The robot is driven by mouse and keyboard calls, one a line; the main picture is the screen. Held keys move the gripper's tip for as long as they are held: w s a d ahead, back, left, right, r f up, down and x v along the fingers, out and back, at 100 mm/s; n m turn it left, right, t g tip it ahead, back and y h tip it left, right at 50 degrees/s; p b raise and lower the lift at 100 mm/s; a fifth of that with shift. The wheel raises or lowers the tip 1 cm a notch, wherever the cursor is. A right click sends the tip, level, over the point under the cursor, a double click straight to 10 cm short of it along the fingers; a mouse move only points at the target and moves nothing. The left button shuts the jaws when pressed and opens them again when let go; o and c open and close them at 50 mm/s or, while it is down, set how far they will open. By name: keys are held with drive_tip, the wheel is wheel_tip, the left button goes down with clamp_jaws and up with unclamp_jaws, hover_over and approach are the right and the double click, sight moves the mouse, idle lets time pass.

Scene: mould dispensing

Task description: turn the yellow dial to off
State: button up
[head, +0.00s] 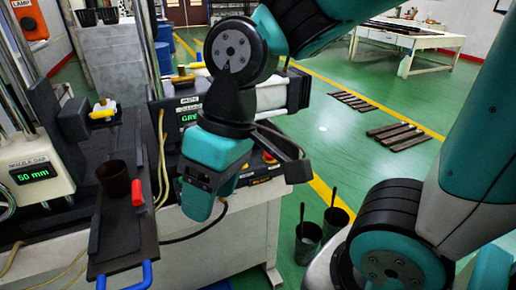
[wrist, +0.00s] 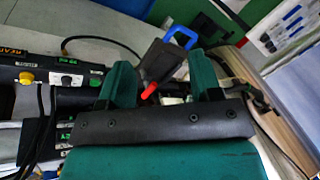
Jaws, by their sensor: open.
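A round yellow dial (wrist: 26,77) shows on a dark panel at the left of the wrist view. Which way it points is too small to tell. My gripper (wrist: 163,76) is open, its two teal fingers apart with nothing held between them. The dial lies to the left of the fingers, well apart from them. In the head view my gripper (head: 200,202) hangs in front of the dark control box (head: 190,102) with a green display. My arm hides part of that box, and I cannot make out the dial there.
A dark tray (head: 130,232) with blue and red handles extends at the left, holding a brown cup (head: 113,178). A nozzle gap unit (head: 35,175) reads 50 mm. Cables hang near the box. Two dark pots (head: 308,240) stand on the green floor.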

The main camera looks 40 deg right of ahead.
drive_tip(key=w+d+m+h+p, duration=0.2)
drive_tip(key=w+d+m+p, duration=0.3)
drive_tip(key=w+d+m, duration=0.45)
drive_tip(key=w+d+m+h+p, duration=0.1)
drive_tip(key=w+d+m+p, duration=0.5)
drive_tip(key=w, duration=0.7)
drive_tip(key=w+d+f+m+h+p, duration=0.1)
drive_tip(key=w+d+f+m, duration=0.25)
drive_tip(key=d, duration=0.45)
drive_tip(key=shift+n, duration=0.3)
drive_tip(key=f+p, duration=0.1)
drive_tip(key=f, duration=0.5)
drive_tip(key=f+p, duration=0.2)
drive_tip(key=f, duration=0.4)
drive_tip(key=f+p, duration=0.2)
drive_tip(key=f, duration=0.3)
drive_tip(key=shift+s+d+f, duration=0.15)
drive_tip(key=shift+s+f, duration=0.1)
drive_tip(key=shift+f, duration=0.15)
drive_tip(key=c, duration=0.9)
